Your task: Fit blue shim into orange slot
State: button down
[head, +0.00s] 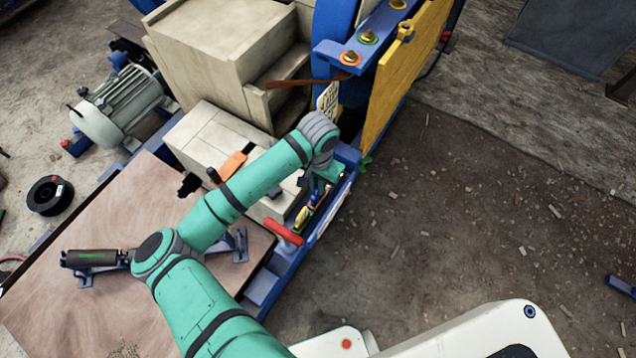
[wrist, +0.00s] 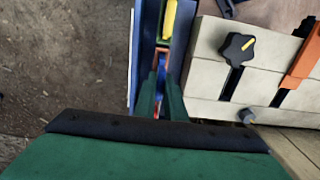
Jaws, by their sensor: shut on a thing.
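My gripper (head: 320,190) reaches down into the narrow blue channel beside the beige blocks. In the wrist view its two green fingers (wrist: 160,84) are close together, with a thin blue piece, apparently the blue shim (wrist: 161,66), between their tips. The fingers hide most of it. A small orange-edged opening (wrist: 162,49), possibly the orange slot, lies just ahead of the fingertips in the channel. I cannot tell whether the shim touches it. A yellow part (wrist: 169,20) lies farther along the channel and also shows in the head view (head: 302,216).
Blue channel walls (wrist: 183,42) stand close on both sides of my fingers. A black knob (wrist: 239,47) and an orange clamp (wrist: 301,62) sit on the beige block. A red handle (head: 285,232) is near the channel. Open ground lies to the right in the head view.

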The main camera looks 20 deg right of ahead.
jog(key=shift+f, duration=1.4)
jog(key=c, duration=1.7)
grip_release()
jog(key=shift+c, duration=0.2)
notch_tip(320, 180, up, 11)
jog(key=shift+f, duration=0.1)
